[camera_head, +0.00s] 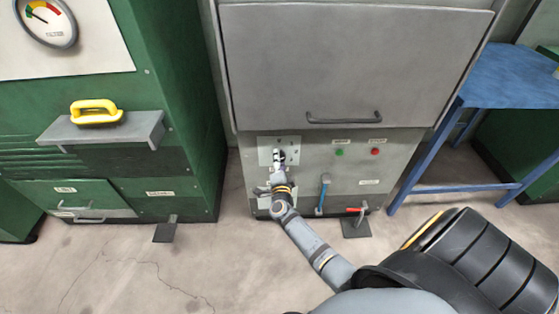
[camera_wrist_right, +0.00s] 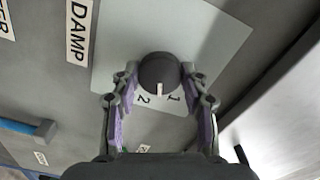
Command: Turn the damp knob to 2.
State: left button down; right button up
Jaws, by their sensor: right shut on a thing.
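The damp knob (camera_wrist_right: 157,70) is dark and round with a white pointer line, on a pale plate (camera_wrist_right: 115,40) beside a DAMP label (camera_wrist_right: 78,30). In the right wrist view the pointer lies between the printed 2 and 1. My right gripper (camera_wrist_right: 161,84) is shut on the knob, with one finger on each side. In the head view my right gripper (camera_head: 279,161) reaches the plate (camera_head: 292,143) on the lower left of the grey cabinet and mostly hides the knob. My left gripper is not in view.
The grey cabinet (camera_head: 350,60) also carries a green button (camera_head: 339,152), a red button (camera_head: 375,151), a blue lever (camera_head: 323,190) and a red-handled pedal (camera_head: 356,211). A green machine (camera_head: 170,90) stands left, a blue table (camera_head: 510,78) right. The floor in front is clear.

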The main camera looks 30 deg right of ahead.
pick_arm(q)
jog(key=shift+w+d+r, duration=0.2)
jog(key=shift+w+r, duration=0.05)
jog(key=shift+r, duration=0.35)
pick_arm(e)
jog(key=m, duration=0.4)
jog(key=shift+f, duration=0.1)
jog(key=o, duration=1.2)
jog(key=shift+c, duration=0.2)
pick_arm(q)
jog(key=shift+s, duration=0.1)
pick_arm(e)
jog(key=shift+s, duration=0.1)
jog(key=v, duration=1.2)
